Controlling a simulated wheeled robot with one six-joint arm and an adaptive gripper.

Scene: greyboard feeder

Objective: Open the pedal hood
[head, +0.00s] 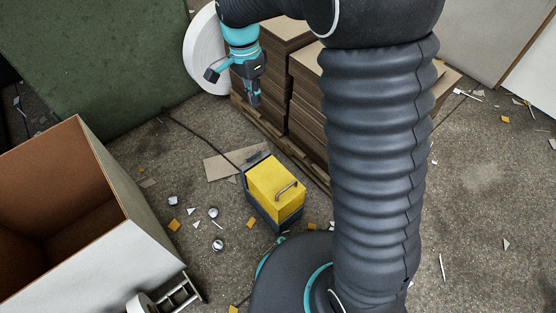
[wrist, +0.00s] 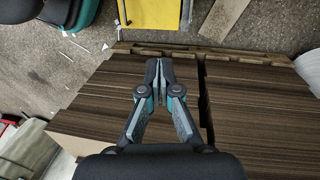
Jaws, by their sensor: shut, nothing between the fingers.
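The pedal hood (head: 273,186) is a yellow cover with a dark handle on its top, sitting on a dark base on the floor. It looks closed. In the wrist view, part of a yellow surface (wrist: 152,12) shows at the top edge, probably the same hood. My gripper (head: 254,98) hangs in the air above and behind the hood, near the cardboard stacks, apart from the hood. In the wrist view my gripper (wrist: 159,72) has its fingers together, with nothing between them.
Stacks of greyboard (head: 275,85) stand on a wooden pallet (head: 262,128) behind the hood. A large open box (head: 150,238) stands at the left. A dark cable (head: 200,138) runs to the hood's base. Scraps and small rolls litter the floor. A green panel (head: 95,60) is at the back left.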

